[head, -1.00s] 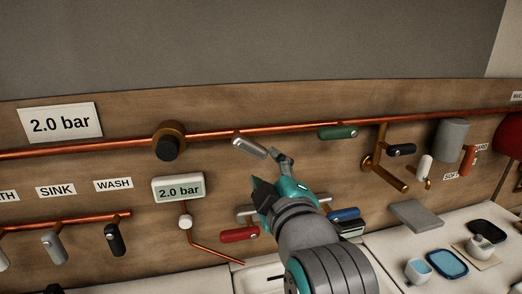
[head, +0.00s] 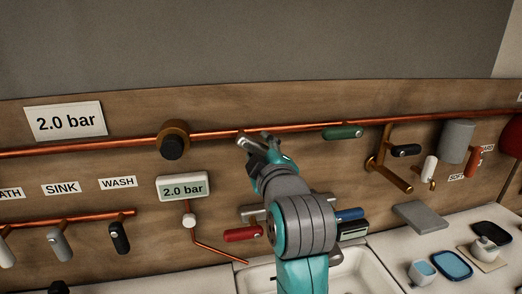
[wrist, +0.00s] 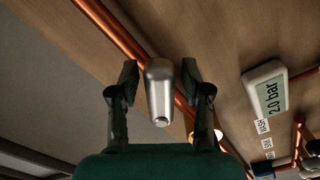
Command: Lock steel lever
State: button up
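The steel lever (wrist: 160,92) is a smooth silver handle mounted at the long copper pipe. In the wrist view it lies between the two dark fingers of my gripper (wrist: 160,80). The fingers stand apart, with a narrow gap visible on each side of the lever, so it does not look clamped. In the head view my gripper (head: 261,152) is at the lever just below the pipe and hides most of it.
The copper pipe (head: 220,134) runs across the wooden panel. A brass fitting with a black knob (head: 173,147) is left of the lever, a green lever (head: 343,132) right. A 2.0 bar display (head: 184,187), a red handle (head: 243,234) and a blue handle (head: 349,214) are lower.

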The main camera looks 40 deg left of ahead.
grip_shut()
jog(key=shift+f+m, duration=0.1)
jog(key=shift+m, duration=0.2)
jog(key=m, duration=0.3)
jog(key=s+a+f+m, duration=0.1)
jog(key=m, duration=0.1)
jog(key=shift+f, duration=0.1)
jog(key=shift+s+a+f+m, duration=0.1)
jog(key=shift+s+a+m, duration=0.15)
jog(key=shift+m, duration=0.7)
jog(key=shift+s+a+f+m, duration=0.15)
jog(key=shift+s+m, duration=0.15)
jog(key=shift+m, duration=0.7)
jog(key=shift+s+a+m, duration=0.2)
jog(key=shift+s+m, duration=0.05)
jog(key=shift+m, duration=0.7)
jog(key=shift+o, duration=1.6)
grip_release()
